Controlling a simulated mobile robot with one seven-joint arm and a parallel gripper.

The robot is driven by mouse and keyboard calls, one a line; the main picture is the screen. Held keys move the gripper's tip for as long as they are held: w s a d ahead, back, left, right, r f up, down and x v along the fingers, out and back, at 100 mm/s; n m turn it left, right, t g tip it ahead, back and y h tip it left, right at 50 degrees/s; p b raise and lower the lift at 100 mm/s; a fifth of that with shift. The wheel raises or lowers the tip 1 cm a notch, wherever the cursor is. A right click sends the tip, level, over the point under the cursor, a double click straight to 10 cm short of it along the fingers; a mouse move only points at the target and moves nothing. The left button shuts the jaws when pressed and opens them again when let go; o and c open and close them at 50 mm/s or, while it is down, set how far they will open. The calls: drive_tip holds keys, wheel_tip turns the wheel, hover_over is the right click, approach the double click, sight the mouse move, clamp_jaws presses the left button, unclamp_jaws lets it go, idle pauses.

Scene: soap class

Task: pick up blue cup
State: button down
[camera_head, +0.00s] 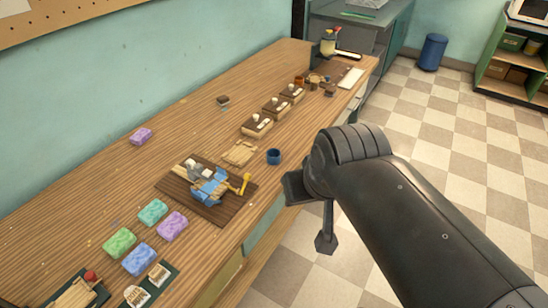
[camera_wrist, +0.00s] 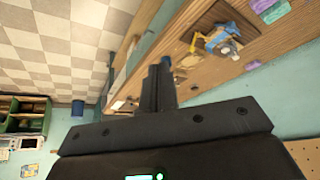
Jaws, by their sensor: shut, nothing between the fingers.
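The small dark blue cup (camera_head: 273,156) stands upright on the wooden counter near its front edge, right of a small light wooden board. My gripper shows in the wrist view (camera_wrist: 157,72) with its dark fingers together and nothing held. A bit of blue, which looks like the cup (camera_wrist: 166,61), shows just past the fingertips, mostly hidden by them.
The wooden counter (camera_head: 190,120) also holds a dark board (camera_head: 175,187) with blue-wrapped items and a yellow tool, colored soap bars (camera_head: 153,212), and several small trays (camera_head: 257,126). A blue bin (camera_head: 433,52) stands on the tiled floor.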

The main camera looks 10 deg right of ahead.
drive_tip(key=c, duration=2.2)
unclamp_jaws()
drive_tip(key=c, duration=0.6)
unclamp_jaws()
drive_tip(key=shift+c, duration=0.2)
